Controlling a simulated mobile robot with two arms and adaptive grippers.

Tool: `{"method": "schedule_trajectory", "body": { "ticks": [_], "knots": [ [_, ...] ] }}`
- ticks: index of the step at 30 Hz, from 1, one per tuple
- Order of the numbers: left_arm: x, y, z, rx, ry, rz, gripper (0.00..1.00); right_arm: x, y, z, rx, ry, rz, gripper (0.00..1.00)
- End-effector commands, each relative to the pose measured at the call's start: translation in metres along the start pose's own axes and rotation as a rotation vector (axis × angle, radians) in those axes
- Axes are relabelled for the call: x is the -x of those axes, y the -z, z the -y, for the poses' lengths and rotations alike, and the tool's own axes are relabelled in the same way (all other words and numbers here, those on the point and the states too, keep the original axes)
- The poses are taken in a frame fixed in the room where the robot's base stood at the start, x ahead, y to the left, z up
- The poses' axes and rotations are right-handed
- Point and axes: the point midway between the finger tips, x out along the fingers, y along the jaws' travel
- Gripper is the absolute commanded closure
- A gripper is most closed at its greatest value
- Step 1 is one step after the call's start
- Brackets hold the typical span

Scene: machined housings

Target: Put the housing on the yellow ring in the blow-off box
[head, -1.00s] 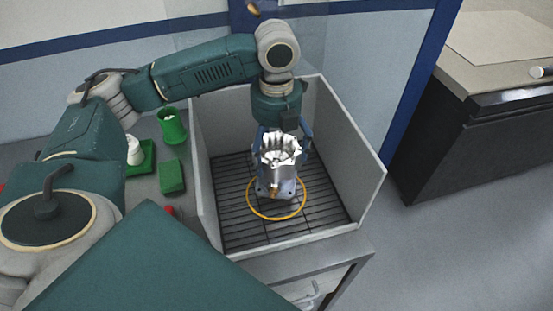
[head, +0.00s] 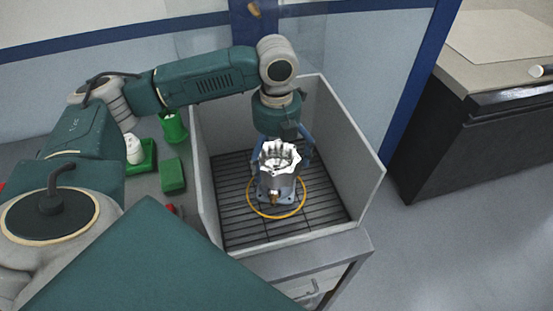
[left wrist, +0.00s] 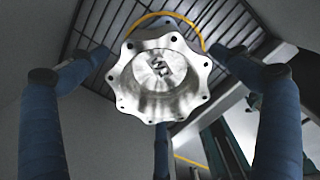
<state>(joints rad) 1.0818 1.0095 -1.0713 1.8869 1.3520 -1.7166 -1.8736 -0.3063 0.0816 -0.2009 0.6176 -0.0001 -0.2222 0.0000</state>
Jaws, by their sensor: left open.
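The housing (head: 280,185), a silvery metal part with a scalloped, open top, stands upright inside the yellow ring (head: 304,203) on the slatted floor of the blow-off box (head: 362,190). Its scalloped rim (left wrist: 160,75) fills the middle of the left wrist view, with part of the ring (left wrist: 165,14) behind it. My left gripper (head: 283,160) is open, its blue fingers spread around the housing from above. In the left wrist view the fingers stand apart at its sides. The contact under the base is hard to see. My right gripper is not in view.
Grey walls of the box rise close around my left gripper. Left of it on the bench are a green cup (head: 174,128), a green block (head: 172,177) and a white item (head: 134,149) on a green tray. A dark cabinet (head: 440,140) stands at right.

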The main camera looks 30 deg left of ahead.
Motion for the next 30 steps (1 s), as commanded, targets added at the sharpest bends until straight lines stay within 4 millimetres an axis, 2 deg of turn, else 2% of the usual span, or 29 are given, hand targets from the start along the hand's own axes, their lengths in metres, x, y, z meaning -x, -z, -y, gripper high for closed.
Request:
{"method": "schedule_trajectory", "body": {
  "ticks": [5,10,16,21,30],
  "knots": [
    [0.029,-0.001,0.001,-0.002,0.004,0.004,0.0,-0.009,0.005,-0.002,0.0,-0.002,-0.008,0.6],
    [0.067,-0.001,0.002,-0.001,0.004,0.004,0.0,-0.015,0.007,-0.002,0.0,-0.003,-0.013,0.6],
    [0.102,-0.001,0.001,-0.001,0.001,0.003,0.0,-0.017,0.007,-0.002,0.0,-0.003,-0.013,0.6],
    [0.113,0.0,0.0,-0.001,0.0,0.0,0.0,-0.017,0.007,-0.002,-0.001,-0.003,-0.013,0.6],
    [0.114,0.0,0.0,0.0,0.0,-0.001,0.0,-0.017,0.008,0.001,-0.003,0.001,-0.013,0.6]
  ]
}}
